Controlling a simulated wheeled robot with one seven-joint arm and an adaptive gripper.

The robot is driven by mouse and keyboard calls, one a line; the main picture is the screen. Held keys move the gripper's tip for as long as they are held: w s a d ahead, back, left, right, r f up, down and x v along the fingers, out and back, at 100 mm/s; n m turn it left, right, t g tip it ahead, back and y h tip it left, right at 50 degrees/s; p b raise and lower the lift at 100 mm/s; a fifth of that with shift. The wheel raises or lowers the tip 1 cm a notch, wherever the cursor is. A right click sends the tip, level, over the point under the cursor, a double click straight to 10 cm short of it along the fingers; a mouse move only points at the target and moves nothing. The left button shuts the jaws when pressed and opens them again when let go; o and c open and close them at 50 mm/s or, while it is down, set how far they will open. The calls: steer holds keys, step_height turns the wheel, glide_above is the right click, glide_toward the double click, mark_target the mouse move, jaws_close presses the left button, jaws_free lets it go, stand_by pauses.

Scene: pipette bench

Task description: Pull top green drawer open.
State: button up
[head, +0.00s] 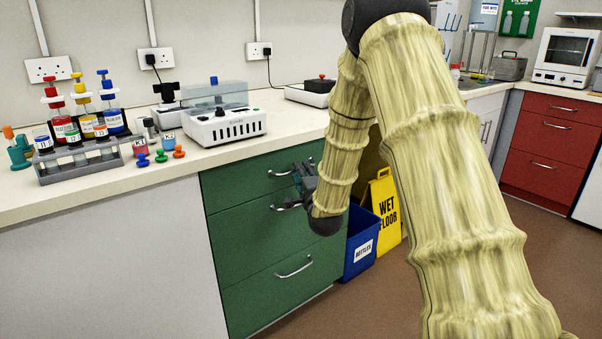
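The green drawer unit (238,239) stands under the bench, with three fronts, each with a metal bar handle. The top green drawer (230,183) looks shut, flush with the fronts below. Its handle (279,173) shows in part, and its right end is hidden by my gripper. My gripper (301,174) is at the right part of the top drawer's handle, in front of the drawer face. Its fingers are small and dark, partly hidden by the wrist, so I cannot tell whether they are open, shut or touching the handle.
The middle handle (287,207) lies just below my gripper. A blue bottles bin (358,242) and a yellow wet floor sign (385,213) stand right of the drawers. The bench top (250,147) holds a white device (225,126) and a tube rack (80,168). Floor before the drawers is clear.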

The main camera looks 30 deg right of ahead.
steer(key=shift+x, duration=1.15)
jaws_close()
